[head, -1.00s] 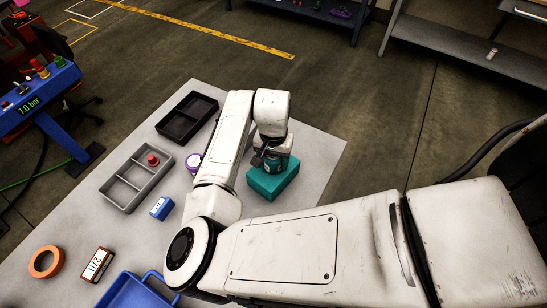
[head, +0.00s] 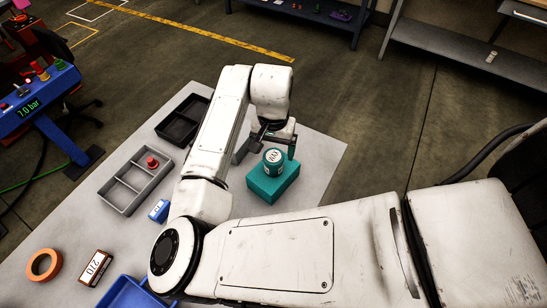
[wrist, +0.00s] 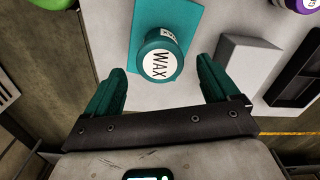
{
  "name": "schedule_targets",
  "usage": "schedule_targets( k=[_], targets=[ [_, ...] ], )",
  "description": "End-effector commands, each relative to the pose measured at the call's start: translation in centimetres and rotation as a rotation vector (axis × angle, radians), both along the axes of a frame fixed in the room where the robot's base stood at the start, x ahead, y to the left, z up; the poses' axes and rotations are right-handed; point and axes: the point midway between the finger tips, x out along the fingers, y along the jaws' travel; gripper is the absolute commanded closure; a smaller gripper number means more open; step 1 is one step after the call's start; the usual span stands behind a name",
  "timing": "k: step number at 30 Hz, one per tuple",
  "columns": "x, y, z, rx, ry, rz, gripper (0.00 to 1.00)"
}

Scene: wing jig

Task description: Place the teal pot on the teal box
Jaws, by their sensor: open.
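The teal pot (head: 273,163), with a white label and lid, stands upright on top of the teal box (head: 274,190) on the grey table. In the wrist view the pot (wrist: 160,57) shows a round white top reading WAX, with the teal box (wrist: 178,14) under it. My gripper (head: 276,142) is open and empty, just behind and above the pot in the head view. In the wrist view its two teal fingers (wrist: 161,68) are spread wide on either side of the pot, apart from it.
A grey block (wrist: 250,66) stands beside the box. A black tray (head: 184,122), a grey divided tray (head: 134,186) with a red knob, a blue labelled box (head: 159,210), and an orange ring (head: 44,264) lie to the left. A purple pot (wrist: 297,4) is partly visible.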

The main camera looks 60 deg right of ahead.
Motion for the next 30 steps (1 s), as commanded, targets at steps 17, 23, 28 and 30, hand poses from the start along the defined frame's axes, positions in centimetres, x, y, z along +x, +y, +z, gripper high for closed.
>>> schedule_targets(
  k=[17,23,28,30],
  targets=[
    [0.0,0.0,5.6,0.000,0.000,-0.001,0.12],
    [0.0,0.0,5.6,0.000,0.000,0.000,0.12],
    [0.0,0.0,5.6,0.000,0.001,0.000,0.12],
    [0.0,0.0,5.6,0.000,0.001,0.000,0.12]
  ],
)
